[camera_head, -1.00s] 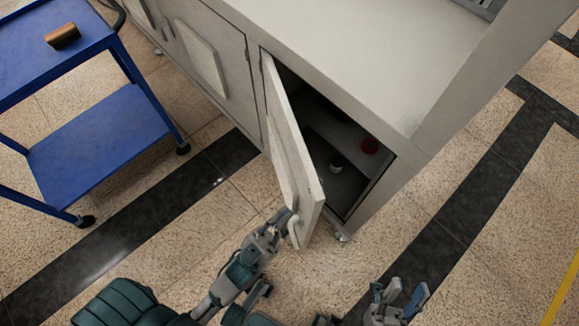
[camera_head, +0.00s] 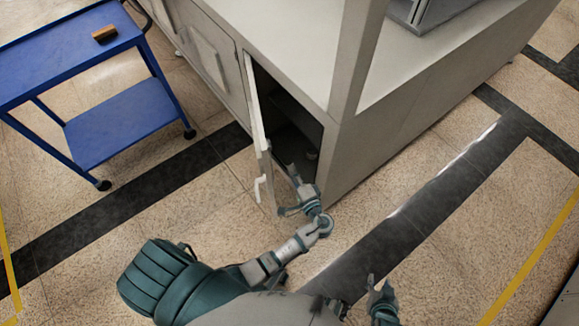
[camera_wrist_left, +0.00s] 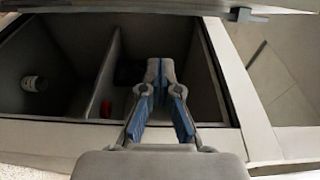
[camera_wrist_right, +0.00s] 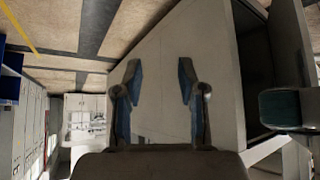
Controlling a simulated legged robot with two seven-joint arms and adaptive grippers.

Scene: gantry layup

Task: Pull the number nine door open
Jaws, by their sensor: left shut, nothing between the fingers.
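The cabinet door (camera_head: 256,105) at the end of the pale bench stands partly open, seen nearly edge-on, and its number cannot be read. Its white handle (camera_head: 259,188) is on the outer face, with nothing on it. My left gripper (camera_head: 291,172) is shut and empty, to the right of the door's free edge, in front of the opening. In the left wrist view its closed fingers (camera_wrist_left: 160,65) point into the dark compartment; whether they touch the door is unclear. My right gripper (camera_wrist_right: 159,72) is open and empty, low in the head view (camera_head: 378,285), away from the door.
The compartment holds a white jar (camera_wrist_left: 34,83) and a red item (camera_wrist_left: 106,108), split by a divider (camera_wrist_left: 103,75). A blue cart (camera_head: 120,128) with a brown block (camera_head: 104,33) stands at the left. Floor (camera_head: 185,215) in front of the door is clear.

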